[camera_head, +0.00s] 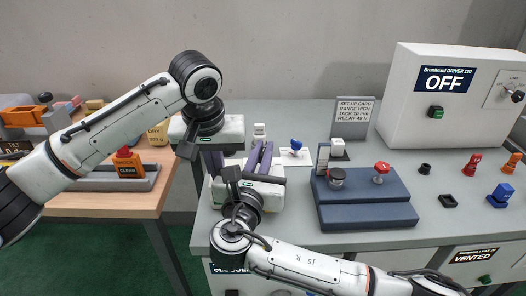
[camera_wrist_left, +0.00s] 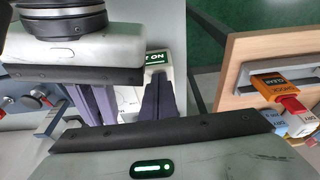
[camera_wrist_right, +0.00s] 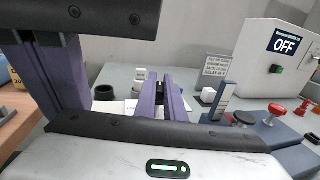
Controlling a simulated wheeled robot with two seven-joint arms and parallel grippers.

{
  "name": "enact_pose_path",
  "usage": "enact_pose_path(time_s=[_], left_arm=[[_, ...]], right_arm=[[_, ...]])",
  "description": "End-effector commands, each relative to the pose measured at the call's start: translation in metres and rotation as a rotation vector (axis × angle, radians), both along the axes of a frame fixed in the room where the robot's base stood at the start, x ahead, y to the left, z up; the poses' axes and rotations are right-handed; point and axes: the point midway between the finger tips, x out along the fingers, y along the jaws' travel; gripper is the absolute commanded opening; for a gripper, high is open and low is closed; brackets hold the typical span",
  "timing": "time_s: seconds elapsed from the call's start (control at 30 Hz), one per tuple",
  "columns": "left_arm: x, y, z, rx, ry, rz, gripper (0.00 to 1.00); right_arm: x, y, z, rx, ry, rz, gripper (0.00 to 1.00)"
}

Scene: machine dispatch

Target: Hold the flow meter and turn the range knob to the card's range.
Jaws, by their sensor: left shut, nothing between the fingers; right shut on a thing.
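The set-up card (camera_head: 352,115) stands at the back of the grey bench and reads range high, jack 10 mm, relay 48 V. My right gripper (camera_head: 262,150) is shut, its purple fingers pointing to the back. A small pale block (camera_head: 259,131) shows at its fingertips, perhaps the flow meter; the fingers hide most of it. My left gripper (camera_head: 213,165) points down just left of the right gripper, shut and empty. Its fingers also show in the right wrist view (camera_wrist_right: 60,75). I cannot make out the range knob clearly.
A blue-grey fixture (camera_head: 365,200) with a black knob and a red knob (camera_head: 382,168) stands right of my right gripper. A white driver box (camera_head: 450,100) reads OFF. A blue knob (camera_head: 296,145) and several coloured parts lie on the bench. A wooden table (camera_head: 105,204) is at left.

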Motion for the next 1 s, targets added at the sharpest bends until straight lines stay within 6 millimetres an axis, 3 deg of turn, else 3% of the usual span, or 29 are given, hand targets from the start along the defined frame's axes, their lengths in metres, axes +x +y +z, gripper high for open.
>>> enact_pose_path(time_s=[0.03, 0.2, 0.23, 0.33, 0.67, 0.77, 1.0], left_arm=[[-0.003, 0.003, -0.011, 0.012, 0.020, 0.002, 0.00], [-0.003, 0.003, -0.011, 0.012, 0.020, 0.003, 0.00], [-0.003, 0.003, -0.011, 0.012, 0.020, 0.003, 0.00], [-0.003, 0.003, -0.011, 0.013, 0.020, 0.003, 0.00], [-0.003, 0.003, -0.011, 0.012, 0.020, 0.003, 0.00], [-0.003, 0.003, -0.011, 0.012, 0.020, 0.003, 0.00], [-0.003, 0.003, -0.011, 0.012, 0.020, 0.003, 0.00]], right_arm=[[0.000, -0.001, -0.001, 0.000, 0.000, -0.004, 0.00], [0.000, -0.001, -0.001, -0.001, 0.000, -0.004, 0.00], [0.000, -0.001, -0.001, -0.001, 0.000, -0.003, 0.14], [0.000, -0.001, -0.001, -0.001, 0.001, -0.003, 0.28], [-0.003, 0.000, -0.002, 0.000, 0.001, 0.001, 0.28], [-0.013, 0.003, -0.002, 0.001, 0.002, 0.002, 0.28], [-0.062, 0.014, -0.001, 0.003, 0.001, 0.003, 0.28]])
